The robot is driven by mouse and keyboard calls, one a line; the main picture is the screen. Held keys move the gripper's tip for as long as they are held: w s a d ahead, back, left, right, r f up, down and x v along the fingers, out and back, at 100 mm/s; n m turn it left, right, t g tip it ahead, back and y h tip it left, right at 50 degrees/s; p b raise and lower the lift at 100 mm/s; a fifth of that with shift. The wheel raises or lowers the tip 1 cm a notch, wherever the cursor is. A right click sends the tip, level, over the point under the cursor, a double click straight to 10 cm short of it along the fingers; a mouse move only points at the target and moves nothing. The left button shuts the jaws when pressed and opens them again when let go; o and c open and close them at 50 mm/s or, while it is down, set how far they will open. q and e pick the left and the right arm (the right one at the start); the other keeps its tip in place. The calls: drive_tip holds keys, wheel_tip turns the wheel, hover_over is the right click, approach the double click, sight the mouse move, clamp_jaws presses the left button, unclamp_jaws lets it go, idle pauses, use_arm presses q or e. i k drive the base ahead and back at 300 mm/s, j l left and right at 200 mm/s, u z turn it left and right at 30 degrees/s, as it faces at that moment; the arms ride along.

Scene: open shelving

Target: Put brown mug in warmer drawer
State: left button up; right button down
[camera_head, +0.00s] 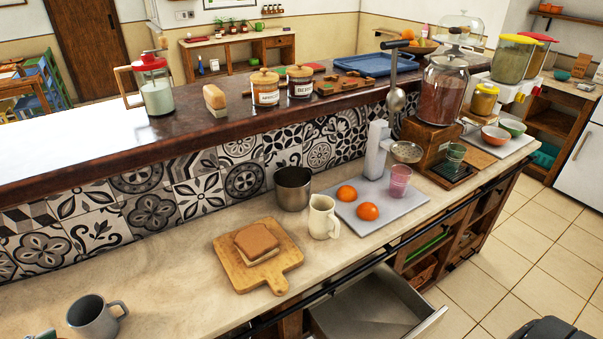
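No clearly brown mug shows. A grey mug (97,316) with its handle to the right stands upright on the lower counter at the front left. A drawer (425,322) under the counter is pulled open at the bottom middle. Its visible inside (365,303) looks bare, and its near part is cut off by the picture edge. I cannot tell from the picture whether it is the warmer drawer. Neither of my grippers can be made out in this view.
A wooden board (238,275) with a sandwich, a metal cup (293,188) and a cream pitcher (323,218) stand on the counter. Right of them, a grey tray (385,228) holds two oranges and a pink glass. The counter between grey mug and board is clear.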

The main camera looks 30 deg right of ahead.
sight(379, 312)
drive_tip(key=l+z, duration=0.1)
drive_tip(key=z, duration=0.65)
drive_tip(key=l+z, duration=0.15)
drive_tip(key=z, duration=0.25)
drive_tip(key=l+z, duration=0.1)
drive_tip(key=z, duration=0.25)
drive_tip(key=i+l, duration=0.1)
drive_tip(key=l, duration=0.25)
drive_tip(key=i+l, duration=0.1)
drive_tip(key=l, duration=0.3)
drive_tip(key=l+z, duration=0.1)
drive_tip(key=l, duration=0.25)
drive_tip(key=i, duration=0.05)
